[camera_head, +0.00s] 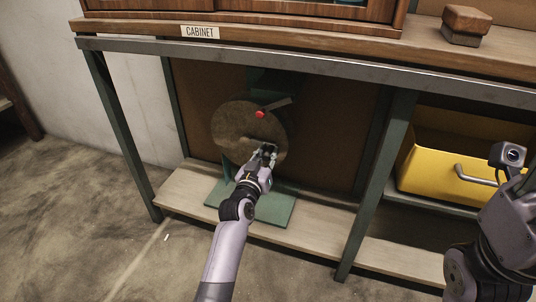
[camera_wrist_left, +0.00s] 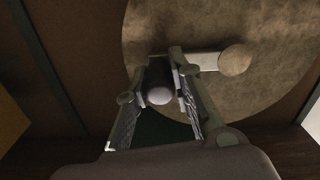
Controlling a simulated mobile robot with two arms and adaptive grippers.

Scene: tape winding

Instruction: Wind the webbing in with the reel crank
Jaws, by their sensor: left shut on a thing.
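The reel (camera_head: 232,125) is a large round brownish-grey disc on a green stand (camera_head: 272,207), on the low shelf under the workbench. A red knob (camera_head: 260,114) and a grey bar (camera_head: 278,103) show at its upper part. My left gripper (camera_head: 267,153) is at the lower front of the disc. In the left wrist view, its fingers (camera_wrist_left: 165,88) are shut around the crank's dark rounded handle (camera_wrist_left: 159,95). The crank's pale arm (camera_wrist_left: 207,61) runs from there to a round hub (camera_wrist_left: 236,58) on the disc. I cannot make out the webbing. My right gripper is out of view.
Green posts (camera_head: 370,185) and the bench's front rail (camera_head: 300,61) frame the reel. A yellow drawer (camera_head: 455,155) with a metal handle is to the right. A cabinet and a wooden block (camera_head: 466,25) stand on the bench top. The floor in front is mostly clear.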

